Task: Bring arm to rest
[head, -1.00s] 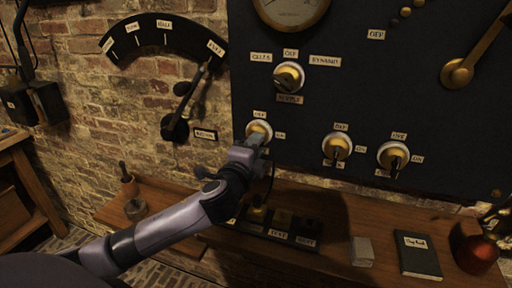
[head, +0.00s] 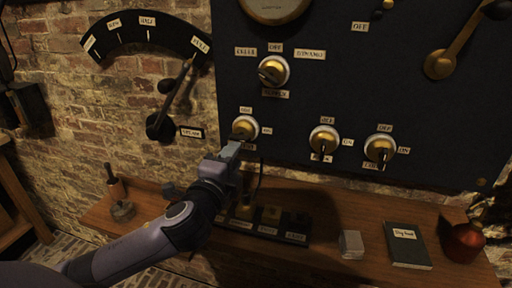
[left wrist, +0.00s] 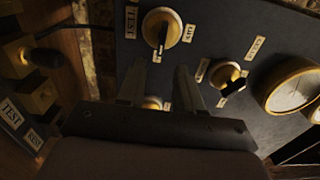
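My left arm reaches in from the lower left of the head view. Its gripper (head: 230,150) is just below and left of the lower-left brass knob (head: 245,127) on the dark panel, apparently clear of it, though the exact gap is hard to judge. In the left wrist view the two fingers (left wrist: 160,88) stand apart with nothing held between them. A brass knob (left wrist: 153,103) shows partly behind the gripper, and another (left wrist: 161,30) lies beyond the fingertips. My right gripper is not in view.
The panel (head: 400,90) also carries an upper knob (head: 273,70) and two lower-right knobs. Below it a wooden shelf (head: 340,205) holds labelled blocks, a pale block (head: 351,245), a dark book (head: 408,246) and a red round object (head: 464,243). A lever dial (head: 150,40) hangs left.

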